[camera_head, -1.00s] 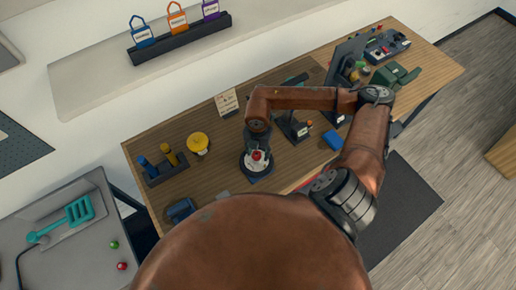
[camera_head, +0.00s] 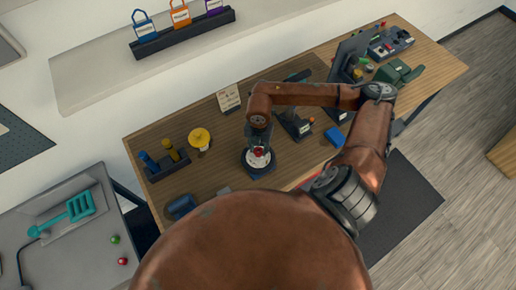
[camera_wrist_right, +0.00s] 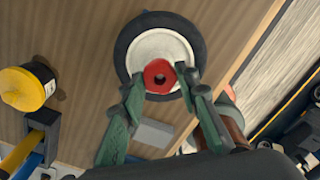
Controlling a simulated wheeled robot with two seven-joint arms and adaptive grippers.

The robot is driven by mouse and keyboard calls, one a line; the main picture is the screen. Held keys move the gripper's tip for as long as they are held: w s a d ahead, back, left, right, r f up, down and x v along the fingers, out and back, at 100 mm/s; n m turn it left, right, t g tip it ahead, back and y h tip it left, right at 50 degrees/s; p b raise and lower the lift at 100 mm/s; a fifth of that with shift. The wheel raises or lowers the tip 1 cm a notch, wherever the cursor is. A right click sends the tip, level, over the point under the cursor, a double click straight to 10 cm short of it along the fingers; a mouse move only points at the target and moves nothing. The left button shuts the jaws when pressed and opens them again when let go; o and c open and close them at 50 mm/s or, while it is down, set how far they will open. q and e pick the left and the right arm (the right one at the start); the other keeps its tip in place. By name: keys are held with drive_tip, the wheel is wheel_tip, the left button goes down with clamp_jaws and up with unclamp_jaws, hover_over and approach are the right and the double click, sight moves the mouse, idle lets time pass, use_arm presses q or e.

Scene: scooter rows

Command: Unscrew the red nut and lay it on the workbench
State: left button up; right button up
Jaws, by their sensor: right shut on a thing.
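The red nut (camera_wrist_right: 160,66) is a small ring with a dark hole, over the white hub (camera_wrist_right: 146,46) of a black-tyred wheel (camera_wrist_right: 126,36) in the right wrist view. In the head view the red nut (camera_head: 258,151) shows small, below the end of my right arm. My right gripper (camera_wrist_right: 162,78) has a green fingertip on either side of the nut and is shut on it. I cannot tell whether the nut touches the hub or sits slightly off it. The wooden workbench (camera_head: 225,178) lies under the wheel. My left gripper is out of view.
A yellow round-topped item (camera_head: 199,137), a dark holder with blue and yellow pegs (camera_head: 168,165) and a blue item (camera_head: 182,207) stand left of the wheel. A small card (camera_head: 229,98) stands behind. Bare wood lies between the yellow item and the wheel.

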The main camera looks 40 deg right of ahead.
drive_tip(key=n+b, duration=0.2)
drive_tip(key=n, duration=0.1)
drive_tip(key=n+b, duration=0.1)
drive_tip(key=n, duration=0.1)
drive_tip(key=shift+s+d+f, duration=0.15)
drive_tip(key=shift+s+f, duration=0.15)
drive_tip(key=shift+s, duration=0.05)
drive_tip(key=n+b, duration=0.3)
drive_tip(key=n, duration=0.2)
drive_tip(key=n+b, duration=0.4)
drive_tip(key=n, duration=0.2)
drive_tip(key=shift+o, duration=0.2)
drive_tip(key=n+b, duration=0.1)
drive_tip(key=n, duration=0.3)
drive_tip(key=shift+s+b, duration=0.1)
drive_tip(key=shift+b, duration=0.3)
drive_tip(key=shift+n, duration=0.5)
drive_tip(key=shift+c, duration=0.2)
drive_tip(key=shift+r, duration=0.1)
drive_tip(key=o, duration=1.1)
drive_tip(key=shift+c, duration=0.2)
drive_tip(key=shift+o, duration=0.8)
drive_tip(key=shift+r, duration=0.1)
